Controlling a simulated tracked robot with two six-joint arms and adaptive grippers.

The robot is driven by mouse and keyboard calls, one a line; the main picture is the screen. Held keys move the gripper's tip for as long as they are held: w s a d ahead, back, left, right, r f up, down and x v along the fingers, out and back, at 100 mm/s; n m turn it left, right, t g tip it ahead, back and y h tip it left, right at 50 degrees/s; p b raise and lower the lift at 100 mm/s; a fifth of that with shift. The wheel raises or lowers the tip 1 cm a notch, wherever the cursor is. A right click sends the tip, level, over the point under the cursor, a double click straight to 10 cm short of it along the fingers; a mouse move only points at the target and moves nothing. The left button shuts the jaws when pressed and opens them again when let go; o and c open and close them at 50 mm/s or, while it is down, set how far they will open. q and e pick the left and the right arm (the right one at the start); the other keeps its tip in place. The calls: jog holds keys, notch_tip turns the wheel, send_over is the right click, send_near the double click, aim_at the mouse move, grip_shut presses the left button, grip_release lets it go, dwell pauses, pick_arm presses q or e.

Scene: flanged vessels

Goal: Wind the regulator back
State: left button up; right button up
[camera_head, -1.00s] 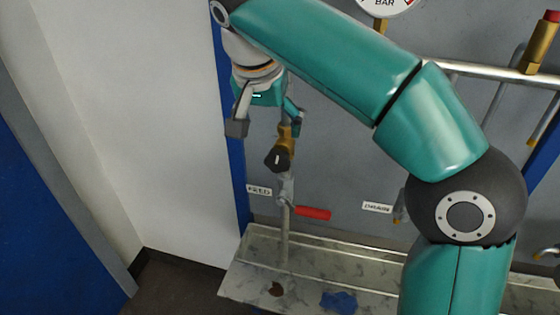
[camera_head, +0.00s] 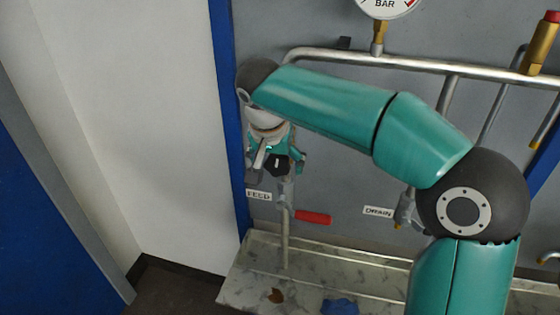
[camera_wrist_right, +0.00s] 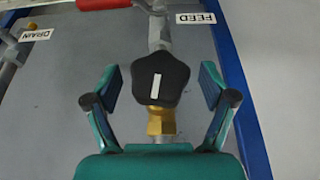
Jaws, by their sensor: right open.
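The regulator knob (camera_head: 277,165) is black and lobed with a white bar mark, above the FEED label in the head view. In the right wrist view the knob (camera_wrist_right: 160,79) sits between the two open fingers, its white mark nearly upright, on a brass body (camera_wrist_right: 161,121). My right gripper (camera_wrist_right: 160,90) is open, with a gap on each side of the knob and no contact visible. In the head view the right gripper (camera_head: 276,162) is around the knob and partly hidden. My left gripper is not in view.
A valve with a red handle (camera_head: 313,218) is below the knob on the feed pipe. A pressure gauge (camera_head: 388,6) and horizontal pipe (camera_head: 400,62) are above. The DRAIN label (camera_head: 378,211) is at right. A stained metal tray (camera_head: 300,285) lies below.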

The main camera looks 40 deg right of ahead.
jog(key=c, duration=1.2)
jog(key=shift+o, duration=0.2)
jog(key=shift+r+g+h+p, duration=0.25)
jog(key=shift+g+h+p, duration=0.05)
jog(key=shift+p, duration=0.7)
jog(key=shift+a+n+p, duration=0.1)
jog(key=shift+n+p, duration=0.2)
jog(key=shift+p, duration=0.1)
jog(key=shift+f+g+h, duration=0.15)
jog(key=shift+g+h, duration=0.15)
jog(key=shift+g, duration=0.1)
jog(key=o, duration=1.2)
jog(key=shift+c, duration=0.2)
